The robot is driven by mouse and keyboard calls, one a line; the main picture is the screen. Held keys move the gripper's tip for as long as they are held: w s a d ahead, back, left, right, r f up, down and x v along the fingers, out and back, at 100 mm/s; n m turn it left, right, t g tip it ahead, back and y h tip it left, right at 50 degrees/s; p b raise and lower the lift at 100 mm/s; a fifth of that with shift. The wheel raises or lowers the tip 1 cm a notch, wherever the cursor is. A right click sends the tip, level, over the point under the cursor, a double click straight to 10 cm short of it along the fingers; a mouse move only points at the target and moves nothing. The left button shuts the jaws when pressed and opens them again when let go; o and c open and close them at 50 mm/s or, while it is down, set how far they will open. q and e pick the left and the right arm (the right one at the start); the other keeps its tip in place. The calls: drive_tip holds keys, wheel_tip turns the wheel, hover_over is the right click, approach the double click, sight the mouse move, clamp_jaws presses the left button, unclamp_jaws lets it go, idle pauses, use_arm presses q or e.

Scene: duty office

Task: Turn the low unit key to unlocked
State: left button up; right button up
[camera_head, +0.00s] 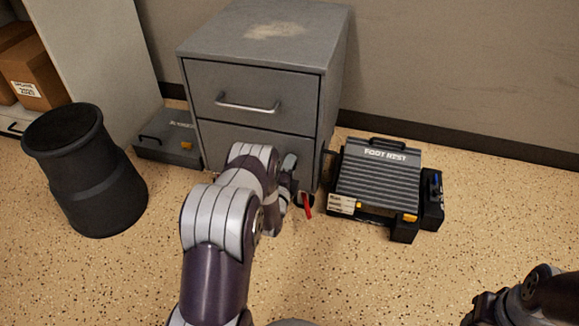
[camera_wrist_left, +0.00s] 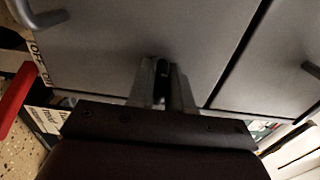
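The low unit is a grey two-drawer cabinet (camera_head: 255,85) against the wall. My left gripper (camera_head: 290,182) is at the right side of its lower drawer front (camera_head: 235,143), partly hidden by my own arm. In the left wrist view the two fingertips (camera_wrist_left: 164,82) are close together against the grey front, with a small dark piece between them. That piece may be the key, but whether the fingers press on it is unclear. The key's turn position cannot be read. My right gripper (camera_head: 482,308) is low at the right edge, far from the cabinet, its fingers unclear.
A red lever (camera_head: 307,205) hangs just right of my left gripper; it also shows in the left wrist view (camera_wrist_left: 15,98), beside an OFF/ON label (camera_wrist_left: 41,65). A foot rest (camera_head: 378,175) stands close right. A black bin (camera_head: 85,175) stands left. The front floor is clear.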

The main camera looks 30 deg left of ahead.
use_arm(q)
clamp_jaws()
drive_tip(key=n+p, duration=0.1)
drive_tip(key=n, duration=0.2)
drive_tip(key=shift+r+p, duration=0.1)
drive_tip(key=shift+p, duration=0.2)
drive_tip(key=n+p, duration=0.2)
drive_tip(key=n, duration=0.3)
drive_tip(key=n+p, duration=0.1)
drive_tip(key=n, duration=0.3)
drive_tip(key=shift+n, duration=0.4)
drive_tip(key=shift+n+p, duration=0.85)
drive_tip(key=shift+n, duration=1.75)
